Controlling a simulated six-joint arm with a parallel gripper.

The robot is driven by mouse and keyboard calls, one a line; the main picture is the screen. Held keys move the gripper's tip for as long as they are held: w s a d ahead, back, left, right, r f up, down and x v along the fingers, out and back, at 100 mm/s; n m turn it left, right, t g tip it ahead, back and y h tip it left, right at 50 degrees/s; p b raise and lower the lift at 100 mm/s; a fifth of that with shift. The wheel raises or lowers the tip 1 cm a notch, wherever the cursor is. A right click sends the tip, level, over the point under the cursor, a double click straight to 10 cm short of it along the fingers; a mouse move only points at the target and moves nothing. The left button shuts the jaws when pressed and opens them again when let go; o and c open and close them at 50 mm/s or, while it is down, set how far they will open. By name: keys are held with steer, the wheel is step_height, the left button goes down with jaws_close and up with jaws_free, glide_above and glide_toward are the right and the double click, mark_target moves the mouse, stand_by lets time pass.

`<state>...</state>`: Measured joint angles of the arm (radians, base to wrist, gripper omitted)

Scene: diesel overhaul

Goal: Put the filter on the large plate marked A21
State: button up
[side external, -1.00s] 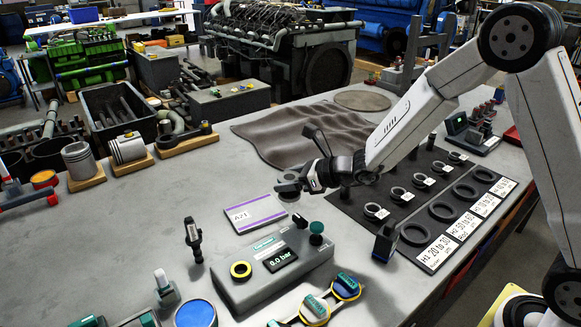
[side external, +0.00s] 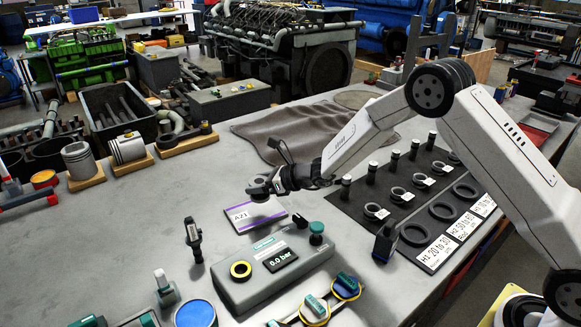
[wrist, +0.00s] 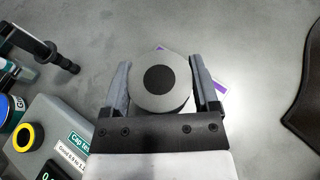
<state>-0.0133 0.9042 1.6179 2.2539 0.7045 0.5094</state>
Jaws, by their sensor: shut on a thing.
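My gripper (wrist: 161,90) is shut on the filter (wrist: 160,78), a round grey piece with a black disc in its middle. The filter sits between the two fingers in the wrist view. The large plate marked A21 (side external: 256,217) is white with a purple edge and lies flat on the bench. In the side view my gripper (side external: 262,188) is above the plate's far edge. In the wrist view the filter and fingers hide most of the plate, with a purple strip (wrist: 221,90) showing at the right. The filter's height above the plate is hard to tell.
A grey pressure box (side external: 275,262) with a 0.0 bar display stands just in front of the plate. A brown cloth (side external: 300,133) lies behind, and a black mat (side external: 350,207) with rings lies right.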

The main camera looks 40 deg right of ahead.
steer(key=shift+w+a+f, duration=0.15)
steer(key=shift+w+f, duration=0.9)
steer(key=shift+f, duration=0.2)
steer(key=shift+w+f, duration=0.3)
steer(key=shift+f, duration=1.5)
steer(key=shift+f, duration=0.15)
steer(key=o, duration=1.3)
steer(key=shift+s, duration=0.15)
